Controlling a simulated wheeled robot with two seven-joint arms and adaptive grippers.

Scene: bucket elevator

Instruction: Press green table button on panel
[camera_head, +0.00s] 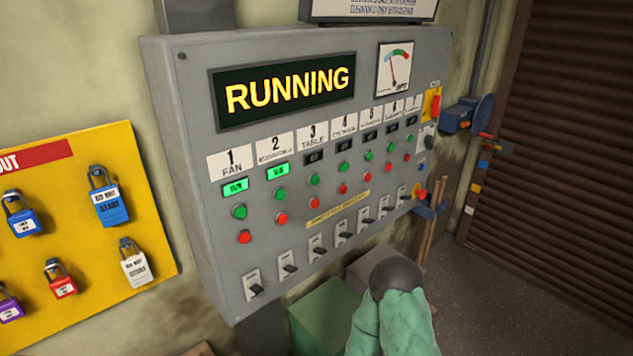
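The grey control panel (190,120) fills the middle of the head view. Its third column is labelled TABLE (313,138). In that column are a dark, unlit indicator (313,158), the green table button (314,180), a red button (312,203) below it and a black toggle switch (318,250) lower down. The green table button is unobstructed. The indicators of column 1, FAN (235,187), and column 2 (278,171) are lit green. The large display (287,90) reads RUNNING.
A yellow lockout board (110,265) with several padlocks hangs at left. A red knob (432,104) is at the panel's upper right. Below the panel are a green surface (325,318) and a green cloth-like shape (392,325) with a dark rounded top. A brown shutter (570,130) stands at right.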

